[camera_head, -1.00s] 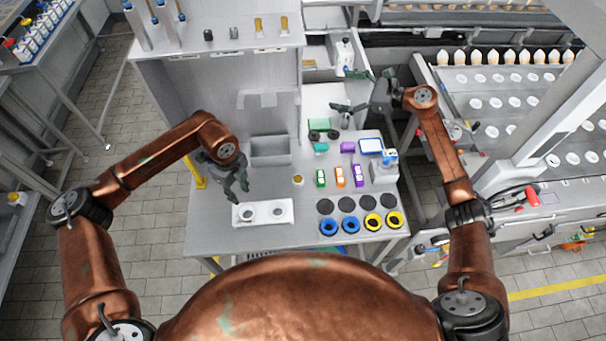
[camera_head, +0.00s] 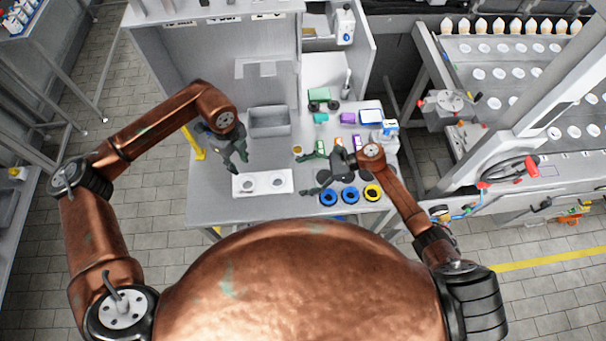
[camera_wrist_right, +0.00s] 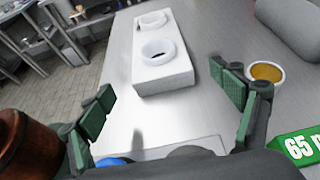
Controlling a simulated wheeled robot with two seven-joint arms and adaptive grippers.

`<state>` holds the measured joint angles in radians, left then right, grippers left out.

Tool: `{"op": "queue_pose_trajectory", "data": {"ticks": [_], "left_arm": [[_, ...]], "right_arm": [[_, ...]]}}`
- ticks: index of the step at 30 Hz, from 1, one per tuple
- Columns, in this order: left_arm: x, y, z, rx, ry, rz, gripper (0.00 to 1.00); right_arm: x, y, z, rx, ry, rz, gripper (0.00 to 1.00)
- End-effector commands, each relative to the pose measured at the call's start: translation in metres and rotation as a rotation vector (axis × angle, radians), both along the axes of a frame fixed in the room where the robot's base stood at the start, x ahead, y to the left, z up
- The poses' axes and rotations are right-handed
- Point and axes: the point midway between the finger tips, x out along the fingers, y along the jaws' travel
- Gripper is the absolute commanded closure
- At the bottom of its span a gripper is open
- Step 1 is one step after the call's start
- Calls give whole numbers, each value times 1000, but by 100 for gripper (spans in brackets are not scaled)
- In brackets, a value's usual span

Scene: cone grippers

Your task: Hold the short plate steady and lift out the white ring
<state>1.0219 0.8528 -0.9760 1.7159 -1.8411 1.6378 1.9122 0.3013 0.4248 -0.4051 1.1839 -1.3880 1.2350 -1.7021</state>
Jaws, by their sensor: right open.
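The short white plate (camera_head: 263,183) lies on the grey table and carries two round white rings. In the right wrist view the plate (camera_wrist_right: 165,78) shows the nearer white ring (camera_wrist_right: 159,46) and the farther one (camera_wrist_right: 152,19). My left gripper (camera_head: 237,165) hangs just behind the plate's left end, apart from the rings as far as I can see; its finger gap is too small to judge. My right gripper (camera_head: 308,175) is open and empty, to the right of the plate, its spread fingers facing it. In the wrist view its fingers (camera_wrist_right: 162,88) flank the plate's near end, apart from it.
Blue rings (camera_head: 328,196) and a yellow ring (camera_head: 373,192) lie along the front right, partly under my right arm. A small amber cup (camera_head: 297,150) and a grey bin (camera_head: 270,122) stand behind the plate. Bare tabletop lies between the plate and my right gripper.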

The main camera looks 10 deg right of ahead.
Motion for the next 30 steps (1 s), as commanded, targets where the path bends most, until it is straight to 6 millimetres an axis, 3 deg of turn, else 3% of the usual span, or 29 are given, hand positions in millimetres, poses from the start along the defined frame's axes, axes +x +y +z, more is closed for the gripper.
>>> {"op": "queue_pose_trajectory", "data": {"ticks": [15, 27, 30], "left_arm": [[0, 0, 0, 0, 0, 0, 71], [0, 0, 0, 0, 0, 0, 71], [0, 0, 0, 0, 0, 0, 71]], "right_arm": [[0, 62, -25, 2, 2, -1, 15], [0, 70, -29, 1, 1, 0, 15], [0, 70, -29, 1, 1, 0, 21]]}}
